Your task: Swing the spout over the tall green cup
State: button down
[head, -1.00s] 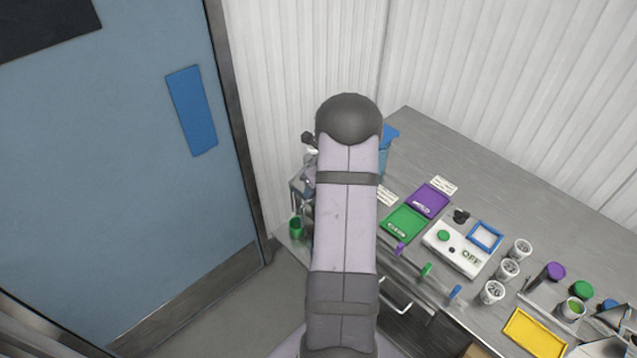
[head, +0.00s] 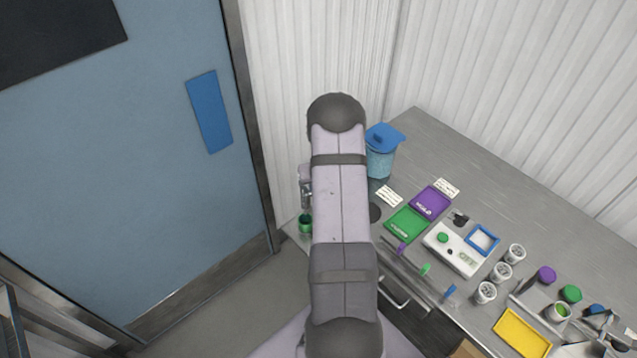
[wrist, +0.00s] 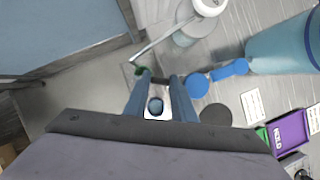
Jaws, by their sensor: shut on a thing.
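The tall green cup (head: 305,223) stands at the left end of the counter in the head view, just left of my arm. In the wrist view only a small green part of it (wrist: 141,71) shows beside my left fingertip. A thin pale spout (wrist: 160,42) slants from a white round-topped part to an end close to that green part. I cannot tell whether that end is over the cup's mouth. My gripper (wrist: 161,80) is shut on a small dark piece between its fingertips, mostly hidden. My arm hides the fingers in the head view.
A blue-lidded jar (head: 381,152) stands right of my arm, near the wall. A green tray (head: 408,224), a purple tray (head: 430,201), a white switch box (head: 452,249) and several white cups lie further right. The blue door (head: 150,190) is at left.

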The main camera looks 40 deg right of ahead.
dwell(0.3)
jog(key=c, duration=1.8)
grip_release()
jog(key=shift+o, duration=0.2)
jog(key=shift+r, duration=0.1)
jog(key=v, duration=0.7)
jog(key=shift+b, duration=0.45)
